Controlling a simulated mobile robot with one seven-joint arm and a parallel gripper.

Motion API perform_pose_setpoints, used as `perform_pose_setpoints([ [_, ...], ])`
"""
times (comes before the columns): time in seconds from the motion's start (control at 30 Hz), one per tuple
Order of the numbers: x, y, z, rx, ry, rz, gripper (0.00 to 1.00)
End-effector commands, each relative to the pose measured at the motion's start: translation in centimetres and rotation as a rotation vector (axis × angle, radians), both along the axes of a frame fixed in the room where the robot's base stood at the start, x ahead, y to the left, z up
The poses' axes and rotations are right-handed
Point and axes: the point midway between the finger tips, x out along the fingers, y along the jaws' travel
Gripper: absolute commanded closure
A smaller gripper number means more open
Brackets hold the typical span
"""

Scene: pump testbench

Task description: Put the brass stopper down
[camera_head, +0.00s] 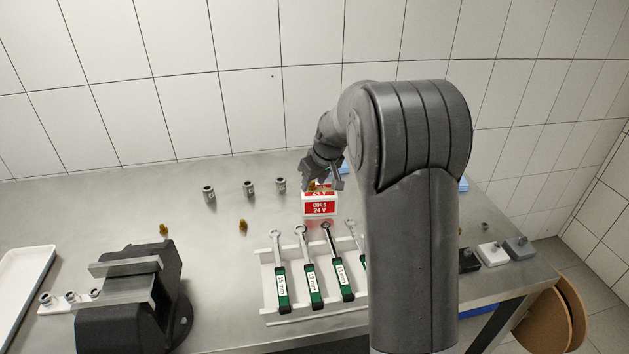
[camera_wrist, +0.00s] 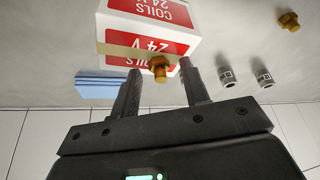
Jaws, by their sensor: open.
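A brass stopper (camera_wrist: 160,69) shows between my fingertips in the wrist view, over the labelled top of a white and red "COILS 24 V" box (camera_wrist: 192,18). It appears to stand on the box top, though its contact is not clearly visible. My gripper (camera_wrist: 159,66) is open, with a finger on each side of the stopper and gaps between. In the head view my gripper (camera_head: 325,185) is just above the box (camera_head: 320,208), and the stopper is mostly hidden by the fingers.
Other brass pieces (camera_head: 242,225) (camera_head: 163,229) lie on the steel bench. Steel fittings (camera_head: 249,187) stand left of the box. A rack of green-handled wrenches (camera_head: 293,310) is in front. A dark vise (camera_head: 130,300) and white tray (camera_head: 22,285) are at left.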

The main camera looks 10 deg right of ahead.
Motion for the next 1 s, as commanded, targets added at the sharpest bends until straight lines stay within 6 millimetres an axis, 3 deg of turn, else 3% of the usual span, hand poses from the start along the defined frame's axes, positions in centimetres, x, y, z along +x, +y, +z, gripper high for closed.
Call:
perform_pose_setpoints([
  [0.27,-0.3,-0.2,1.3,0.000,-0.002,0.000,0.58],
  [0.7,-3.4,-1.6,9.4,0.000,-0.002,0.000,0.58],
  [1.0,-5.2,-1.9,12.0,0.002,-0.004,-0.011,0.58],
])
